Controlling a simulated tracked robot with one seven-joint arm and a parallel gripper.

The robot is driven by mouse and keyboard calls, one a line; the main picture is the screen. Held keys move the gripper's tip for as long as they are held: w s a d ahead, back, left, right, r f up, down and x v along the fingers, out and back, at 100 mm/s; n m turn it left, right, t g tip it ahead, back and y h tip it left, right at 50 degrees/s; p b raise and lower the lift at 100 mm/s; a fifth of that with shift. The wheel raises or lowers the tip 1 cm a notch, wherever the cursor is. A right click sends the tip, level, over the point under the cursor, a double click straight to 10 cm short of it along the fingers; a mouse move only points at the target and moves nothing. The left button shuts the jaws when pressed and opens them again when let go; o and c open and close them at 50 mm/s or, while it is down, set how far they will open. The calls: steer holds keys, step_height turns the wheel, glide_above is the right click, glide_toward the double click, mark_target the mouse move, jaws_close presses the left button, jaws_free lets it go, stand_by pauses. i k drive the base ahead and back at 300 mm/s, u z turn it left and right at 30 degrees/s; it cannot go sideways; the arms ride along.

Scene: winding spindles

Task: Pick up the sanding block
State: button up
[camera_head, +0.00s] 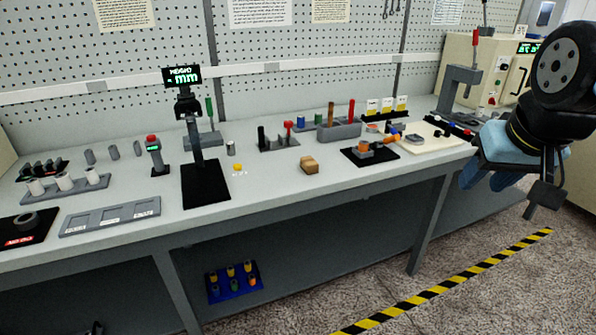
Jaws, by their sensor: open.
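A small tan block (309,165), which looks like the sanding block, lies on the grey workbench near the middle of its front half. Nothing covers it. My gripper (487,179) hangs at the right of the view, beyond the bench's front edge, with its blue fingers pointing down. It is open and empty, well to the right of the block and apart from it.
A black height gauge stand (205,186) is left of the block. A black fixture with an orange part (370,153) is to its right, and a grey tool holder (339,131) behind it. The bench top (275,187) in front of the block is clear.

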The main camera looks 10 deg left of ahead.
mark_target(308, 165)
steer(key=z, duration=0.15)
steer(key=i, duration=0.9)
steer(key=u, duration=0.1)
